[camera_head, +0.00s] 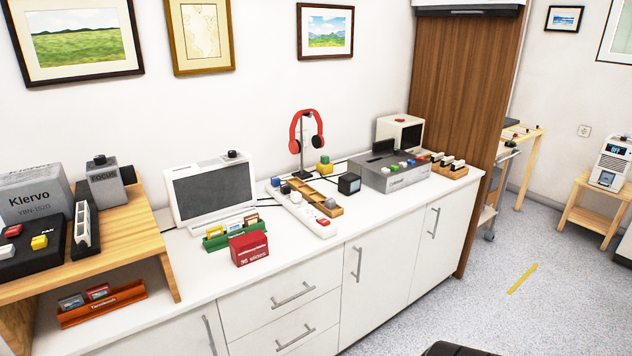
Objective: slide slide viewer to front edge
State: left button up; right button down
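Two viewer-like devices stand on the white counter (190,275), and I cannot tell which is the slide viewer. A wide white device with a dark screen (212,192) and a black knob on top stands upright near the wall at the counter's left part. A smaller cream box with a dark screen (402,133) stands at the back right, behind a grey machine with coloured buttons (392,178). Both are set back from the counter's front edge. Neither of my grippers shows in this view.
A red box (249,249) and a green slide rack (222,240) stand in front of the wide screen. A white power strip (306,213), wooden tray (316,194) and red headphones (306,130) are to its right. A wooden riser (130,225) is left.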

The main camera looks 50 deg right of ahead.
aim_at(350, 183)
jog(key=z, duration=1.95)
jog(key=u, duration=0.4)
jog(key=i+l+u, duration=0.2)
jog(key=u, duration=0.15)
jog(key=i+l+u, duration=0.2)
jog(key=l+u, duration=0.2)
jog(key=i+l+u, duration=0.1)
jog(key=l+u, duration=0.25)
